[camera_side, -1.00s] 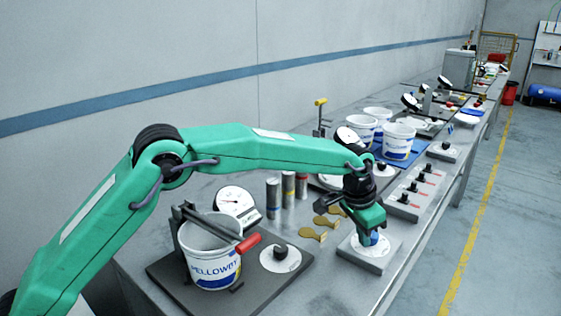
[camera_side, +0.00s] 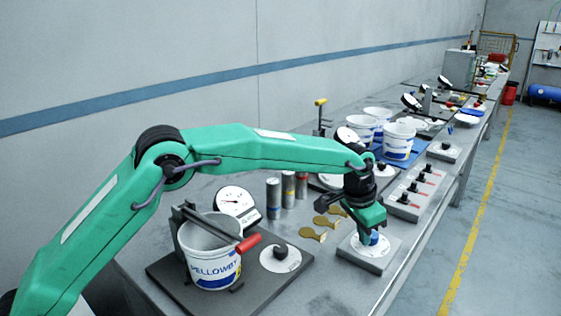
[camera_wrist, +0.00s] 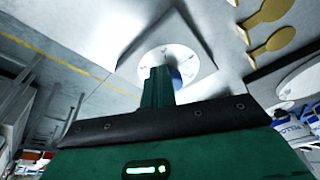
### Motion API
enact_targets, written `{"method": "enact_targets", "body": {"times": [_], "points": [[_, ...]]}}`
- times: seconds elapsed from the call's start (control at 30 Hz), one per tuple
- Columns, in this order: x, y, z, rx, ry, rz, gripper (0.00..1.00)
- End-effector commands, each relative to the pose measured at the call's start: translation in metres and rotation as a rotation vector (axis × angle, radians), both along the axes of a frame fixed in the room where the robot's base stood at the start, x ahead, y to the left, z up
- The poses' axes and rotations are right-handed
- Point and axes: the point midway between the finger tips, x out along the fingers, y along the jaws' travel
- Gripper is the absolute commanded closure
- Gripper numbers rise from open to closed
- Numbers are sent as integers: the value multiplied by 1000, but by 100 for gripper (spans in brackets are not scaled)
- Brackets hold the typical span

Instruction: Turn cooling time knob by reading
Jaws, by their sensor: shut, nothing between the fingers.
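My gripper (camera_side: 366,234) is over a grey control box (camera_side: 352,255) with a round white dial plate at the bench's front edge. A blue knob (camera_side: 373,240) shows just beside and below the fingers. In the wrist view the closed fingers (camera_wrist: 158,72) stand in front of the white dial plate (camera_wrist: 203,68), and part of the blue knob (camera_wrist: 176,78) shows behind them. The fingers are shut with nothing between them; whether they touch the knob is unclear. A white gauge (camera_side: 236,203) with a dark needle stands behind the bucket. Its reading and the dial marks are too small to read.
A white bucket (camera_side: 208,262) sits in a clamp with a red handle (camera_side: 247,243) on a dark plate, beside another black knob (camera_side: 280,251). Brass paddles (camera_side: 323,222), several cylinders (camera_side: 288,188) and a box with black knobs (camera_side: 414,198) are close by.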

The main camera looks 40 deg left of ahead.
Motion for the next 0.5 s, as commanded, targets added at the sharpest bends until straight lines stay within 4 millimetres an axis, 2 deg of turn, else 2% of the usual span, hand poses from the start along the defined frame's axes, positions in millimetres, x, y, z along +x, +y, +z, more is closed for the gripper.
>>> {"method": "enact_targets", "body": {"times": [0.5], "points": [[4,10,0,3,-2,3,100]]}}
